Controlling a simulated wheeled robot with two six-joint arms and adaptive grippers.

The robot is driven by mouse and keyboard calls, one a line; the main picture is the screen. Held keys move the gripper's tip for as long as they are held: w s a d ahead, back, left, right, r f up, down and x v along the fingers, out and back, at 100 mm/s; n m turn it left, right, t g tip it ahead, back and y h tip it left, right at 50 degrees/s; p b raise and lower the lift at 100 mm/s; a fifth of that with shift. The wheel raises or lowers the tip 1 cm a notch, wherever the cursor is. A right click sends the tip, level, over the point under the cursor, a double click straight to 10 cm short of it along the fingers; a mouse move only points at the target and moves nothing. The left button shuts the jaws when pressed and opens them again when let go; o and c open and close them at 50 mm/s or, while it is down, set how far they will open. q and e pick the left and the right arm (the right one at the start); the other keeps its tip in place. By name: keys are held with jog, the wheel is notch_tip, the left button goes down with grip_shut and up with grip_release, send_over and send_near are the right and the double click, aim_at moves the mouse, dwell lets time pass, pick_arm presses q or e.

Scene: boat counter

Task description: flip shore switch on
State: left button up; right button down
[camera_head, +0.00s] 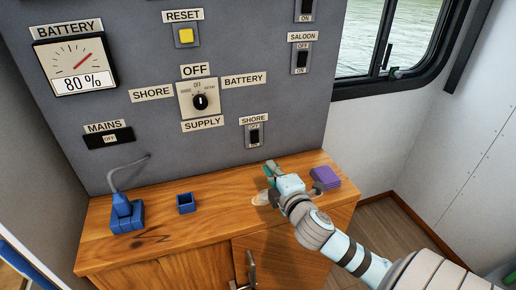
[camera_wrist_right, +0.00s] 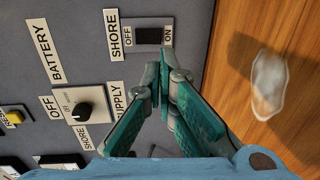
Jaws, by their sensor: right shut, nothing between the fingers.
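The shore switch (camera_head: 254,135) is a small black rocker under a SHORE label at the lower right of the grey panel. It also shows at the top of the right wrist view (camera_wrist_right: 149,36), between its OFF and ON marks; I cannot tell for sure which way it is tipped. My right gripper (camera_head: 268,169) has green fingers that are shut and empty. It is over the wooden counter, below the switch and a little to its right. In the right wrist view its fingertips (camera_wrist_right: 162,70) are close to the switch plate but look apart from it. My left gripper is not in view.
A rotary supply selector (camera_head: 199,102) is left of the switch, and the mains display (camera_head: 109,139) reads OFF. A blue plug (camera_head: 126,214) with a grey cable, a small blue box (camera_head: 186,204), a whitish oval thing (camera_wrist_right: 269,84) and a purple block (camera_head: 326,177) are on the counter (camera_head: 205,229).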

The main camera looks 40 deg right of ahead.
aim_at(255, 143)
jog(key=b+x, duration=0.1)
jog(key=x, duration=1.1)
jog(key=shift+s, duration=0.1)
jog(key=b, duration=0.1)
jog(key=f+b, duration=0.1)
jog(key=shift+w+d+t+b, duration=0.15)
jog(key=shift+w+t+b, duration=0.15)
jog(key=shift+t+b, duration=0.1)
jog(key=shift+w+r+p, duration=0.1)
jog(key=shift+r+p, duration=0.2)
jog(key=shift+r, duration=0.1)
jog(key=shift+s+a+f+p, duration=0.1)
jog(key=shift+s+a+p, duration=0.2)
jog(key=shift+s, duration=0.15)
jog(key=shift+h, duration=0.3)
jog(key=v, duration=0.4)
jog(key=d+f+v, duration=0.1)
jog(key=v, duration=0.1)
jog(key=shift+s+a+p, duration=0.1)
jog(key=shift+s+p, duration=0.2)
jog(key=shift+p, duration=0.05)
jog(key=s, duration=0.1)
jog(key=s+a, duration=0.1)
jog(key=s, duration=0.1)
jog(key=s+a+f, duration=0.1)
jog(key=s, duration=0.1)
jog(key=shift+a, duration=0.2)
jog(key=shift+s+a, duration=0.15)
jog(key=shift+s, duration=0.35)
